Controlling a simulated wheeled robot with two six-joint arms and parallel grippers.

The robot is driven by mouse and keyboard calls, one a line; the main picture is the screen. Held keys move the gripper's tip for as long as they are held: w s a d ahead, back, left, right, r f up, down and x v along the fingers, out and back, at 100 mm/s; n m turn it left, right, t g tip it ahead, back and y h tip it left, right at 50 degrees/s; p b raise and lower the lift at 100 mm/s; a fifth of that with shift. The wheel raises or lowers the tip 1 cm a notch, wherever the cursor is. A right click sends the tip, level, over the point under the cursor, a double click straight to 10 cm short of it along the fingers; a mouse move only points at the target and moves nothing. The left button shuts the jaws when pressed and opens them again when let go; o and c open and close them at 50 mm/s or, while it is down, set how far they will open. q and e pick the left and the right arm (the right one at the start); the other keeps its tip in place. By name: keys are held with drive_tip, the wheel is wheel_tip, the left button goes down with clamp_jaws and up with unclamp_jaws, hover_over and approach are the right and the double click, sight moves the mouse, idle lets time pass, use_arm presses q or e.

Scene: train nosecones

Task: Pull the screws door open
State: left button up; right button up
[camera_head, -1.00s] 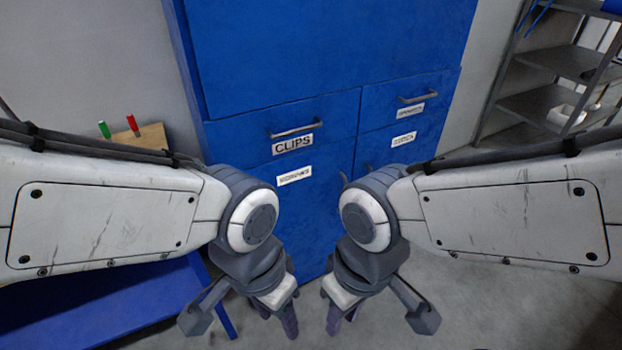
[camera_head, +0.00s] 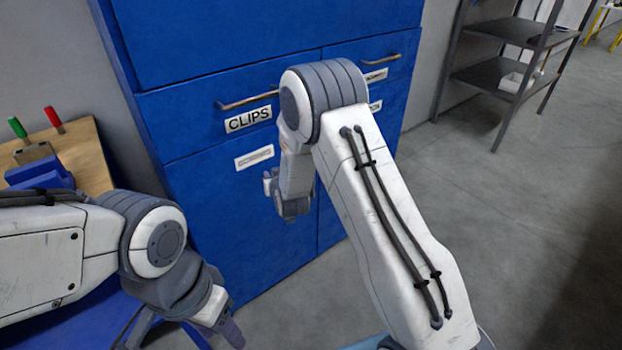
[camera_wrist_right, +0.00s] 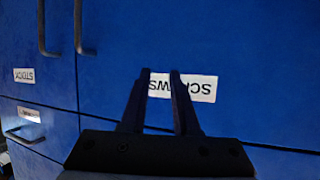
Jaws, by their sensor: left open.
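The blue screws door (camera_head: 235,220) is under the CLIPS drawer in the head view and looks closed. Its white label (camera_head: 253,158) is too small to read there. In the right wrist view the door (camera_wrist_right: 260,65) carries an upside-down SCREWS label (camera_wrist_right: 200,87). Its dark vertical handle (camera_wrist_right: 78,30) is at the upper left, apart from my fingers. My right gripper (camera_wrist_right: 160,72) is open and empty, in front of the label. In the head view it is below my right wrist, and the handle is hidden. My left gripper (camera_head: 222,328) is open, low at the front, away from the door.
The CLIPS drawer (camera_head: 205,120) has a bar handle (camera_head: 247,100) above the door. The STOCK door (camera_wrist_right: 35,55) with its own handle (camera_wrist_right: 42,28) adjoins. A wooden board (camera_head: 85,155) stands left. Grey shelving (camera_head: 500,75) stands at the right, with bare floor before it.

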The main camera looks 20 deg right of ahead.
drive_tip(key=w+d+f+m+t+h+b, duration=0.25)
drive_tip(key=d+f+t+h, duration=0.2)
drive_tip(key=d+f, duration=0.75)
use_arm(q)
wheel_tip(320, 180, down, 6)
drive_tip(key=shift+r+b, duration=0.25)
drive_tip(key=shift+b, duration=0.55)
use_arm(e)
drive_tip(key=d+r+x, duration=0.1)
drive_tip(key=x, duration=0.8)
drive_tip(key=shift+d+r, duration=0.3)
drive_tip(key=shift+s, duration=0.1)
clamp_jaws()
